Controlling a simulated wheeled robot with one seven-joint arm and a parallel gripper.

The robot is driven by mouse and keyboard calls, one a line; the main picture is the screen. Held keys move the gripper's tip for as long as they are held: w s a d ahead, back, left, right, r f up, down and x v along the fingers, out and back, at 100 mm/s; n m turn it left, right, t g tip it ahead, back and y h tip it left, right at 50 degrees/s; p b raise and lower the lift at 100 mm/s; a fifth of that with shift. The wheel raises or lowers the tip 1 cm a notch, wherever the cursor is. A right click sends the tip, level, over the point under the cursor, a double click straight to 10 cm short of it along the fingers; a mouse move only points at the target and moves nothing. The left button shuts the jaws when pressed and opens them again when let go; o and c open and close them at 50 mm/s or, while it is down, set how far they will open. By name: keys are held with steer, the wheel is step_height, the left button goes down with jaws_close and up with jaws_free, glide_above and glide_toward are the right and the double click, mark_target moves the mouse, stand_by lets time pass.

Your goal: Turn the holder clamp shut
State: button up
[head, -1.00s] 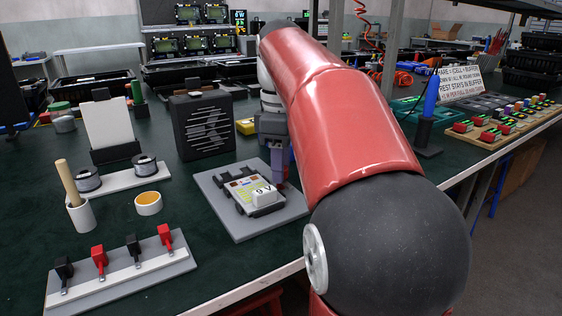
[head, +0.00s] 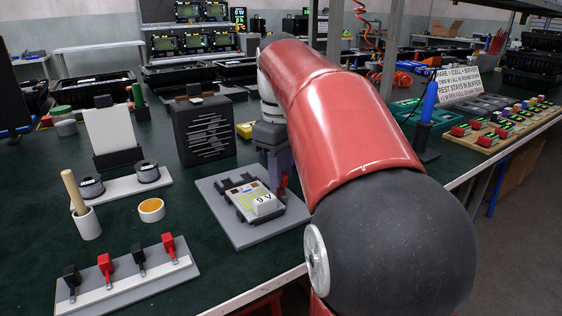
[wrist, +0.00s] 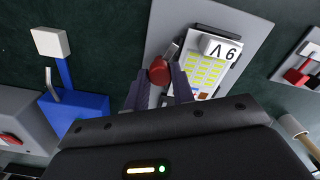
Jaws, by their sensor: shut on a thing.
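The holder is a grey plate (head: 218,213) with black clips around a pale board (head: 238,198) marked with yellow blocks. In the wrist view the plate (wrist: 172,22), board (wrist: 205,78) and block (wrist: 218,48) show at upper right. The clamp has a red knob (wrist: 159,72) on a metal lever, at the board's edge. My gripper (wrist: 160,86) has its two purple fingers shut on this knob. In the head view my gripper (head: 280,178) is at the board's right side, and my arm partly hides that area.
A black louvred housing (head: 205,130) stands behind the holder. A rack with red and black levers (head: 130,280) is at front left, with a yellow-filled cup (head: 151,210) and a white pot (head: 86,222) behind it. A blue post (head: 429,105) stands at right.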

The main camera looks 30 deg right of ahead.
steer(key=m+p, duration=0.2)
steer(key=m, duration=0.1)
steer(key=shift+r+m, duration=0.2)
steer(key=shift+m, duration=0.1)
steer(key=m+p, duration=0.1)
steer(key=m, duration=0.2)
steer(key=shift+f+m, duration=0.1)
steer(key=shift+m, duration=0.2)
steer(key=m, duration=0.6)
steer(key=shift+m, duration=0.3)
steer(key=o, duration=1)
step_height(320, 180, up, 8)
steer(key=shift+f, duration=0.15)
